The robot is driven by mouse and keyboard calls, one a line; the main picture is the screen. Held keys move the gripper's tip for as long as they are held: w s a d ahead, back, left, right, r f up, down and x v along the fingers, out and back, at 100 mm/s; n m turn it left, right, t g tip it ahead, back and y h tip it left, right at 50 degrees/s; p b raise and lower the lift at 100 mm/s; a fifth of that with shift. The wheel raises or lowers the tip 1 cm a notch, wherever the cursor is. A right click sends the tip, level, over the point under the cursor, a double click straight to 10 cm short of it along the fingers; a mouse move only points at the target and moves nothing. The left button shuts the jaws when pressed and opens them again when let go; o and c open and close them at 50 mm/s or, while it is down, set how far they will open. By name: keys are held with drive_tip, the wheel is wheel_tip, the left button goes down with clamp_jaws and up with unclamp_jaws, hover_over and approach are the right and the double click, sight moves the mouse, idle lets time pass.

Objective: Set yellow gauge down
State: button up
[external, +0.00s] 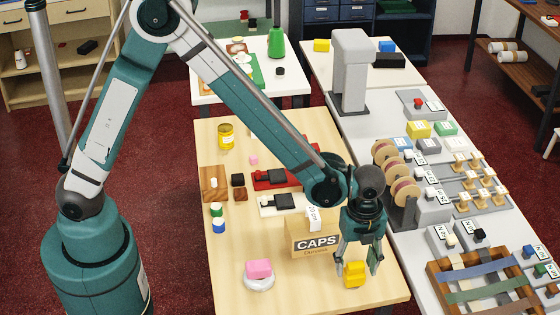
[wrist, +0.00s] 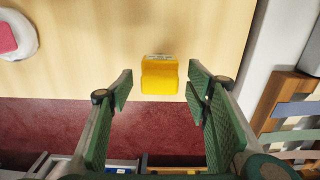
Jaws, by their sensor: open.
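The yellow gauge (external: 354,274) is a small yellow block near the front right of the light wood table (external: 225,258). In the wrist view the yellow gauge (wrist: 160,75) rests on the table close to its edge, with a pale marking on one side. My gripper (external: 358,266) is just above and around it in the external view. In the wrist view my gripper (wrist: 157,90) is open, its two green fingers spread wide on either side of the gauge with clear gaps. Neither finger appears to touch it.
A cardboard box marked CAPS (external: 313,240) stands close behind and left of my gripper. A pink block (external: 259,268) sits on a white round dish (external: 259,284) to the left. A wooden tray with coloured strips (external: 438,283) lies right, on the grey counter. The table between dish and gauge is clear.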

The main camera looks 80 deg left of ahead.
wheel_tip(320, 180, up, 9)
drive_tip(key=shift+p, duration=0.4)
idle(0.4)
drive_tip(key=shift+s+a+r, duration=0.25)
drive_tip(key=shift+a+r, duration=0.05)
drive_tip(key=shift+r, duration=0.25)
drive_tip(key=s+a+r+n+t, duration=0.2)
drive_tip(key=s+a+r+n, duration=0.25)
drive_tip(key=s+r, duration=0.3)
drive_tip(key=s+a+r+n+t, duration=0.1)
drive_tip(key=s+a+r+n, duration=0.4)
drive_tip(key=r, duration=0.3)
drive_tip(key=s+a+r+n+t, duration=0.1)
drive_tip(key=s+a+n+t, duration=0.1)
drive_tip(key=s, duration=0.7)
drive_tip(key=s+a+r+n+t, duration=0.1)
drive_tip(key=s+a+n+t, duration=0.1)
drive_tip(key=s+a+n, duration=0.3)
drive_tip(key=shift+s+r+n, duration=0.25)
drive_tip(key=shift+s+n, duration=0.5)
drive_tip(key=shift+s, duration=1.1)
